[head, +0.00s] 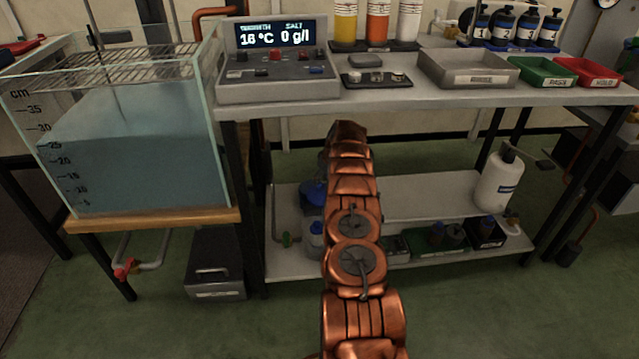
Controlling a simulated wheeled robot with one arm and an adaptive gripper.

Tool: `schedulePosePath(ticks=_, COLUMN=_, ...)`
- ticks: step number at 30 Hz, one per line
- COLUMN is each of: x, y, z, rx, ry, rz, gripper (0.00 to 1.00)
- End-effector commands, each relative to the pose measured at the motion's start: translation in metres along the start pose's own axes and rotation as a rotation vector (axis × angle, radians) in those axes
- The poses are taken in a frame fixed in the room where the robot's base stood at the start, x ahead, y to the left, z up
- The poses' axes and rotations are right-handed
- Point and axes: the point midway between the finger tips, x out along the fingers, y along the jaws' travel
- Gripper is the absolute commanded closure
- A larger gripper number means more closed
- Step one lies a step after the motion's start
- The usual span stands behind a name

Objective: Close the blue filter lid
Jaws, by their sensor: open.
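A blue rounded part (312,192), which looks like the filter lid, shows on the lower shelf just left of my copper arm. My arm hides its right side, and I cannot tell whether it is open or shut. A pale container with a blue top (316,236) stands in front of it, also partly behind my arm. My arm reaches forward and up in front of the bench, then bends away near the lower shelf. My gripper is not visible; the arm links hide the far end.
A water tank (130,150) stands on a wooden stand at the left. The bench top (440,88) holds a control box (275,85), a grey tray (468,70), and green (543,72) and red (588,73) trays. A white jug (497,182) stands on the lower shelf (425,190), whose middle right is clear.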

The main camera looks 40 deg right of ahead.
Motion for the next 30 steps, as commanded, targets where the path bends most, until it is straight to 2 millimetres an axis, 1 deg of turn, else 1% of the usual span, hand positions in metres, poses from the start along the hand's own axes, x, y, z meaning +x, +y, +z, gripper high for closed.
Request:
schedulePosePath(ticks=1, x=0.008, y=-0.001, z=0.002, rx=0.000, ry=-0.002, rz=-0.001, gripper=0.47)
schedulePosePath(ticks=2, x=0.011, y=-0.001, z=0.002, rx=0.000, ry=-0.002, rz=-0.001, gripper=0.47)
schedulePosePath(ticks=12, x=0.028, y=0.000, z=0.001, rx=0.000, ry=-0.001, rz=-0.001, gripper=0.47)
schedulePosePath(ticks=27, x=0.031, y=0.000, z=0.000, rx=0.001, ry=0.000, rz=-0.001, gripper=0.47)
schedulePosePath(ticks=30, x=0.031, y=0.000, z=0.000, rx=0.001, ry=0.000, rz=-0.001, gripper=0.57)
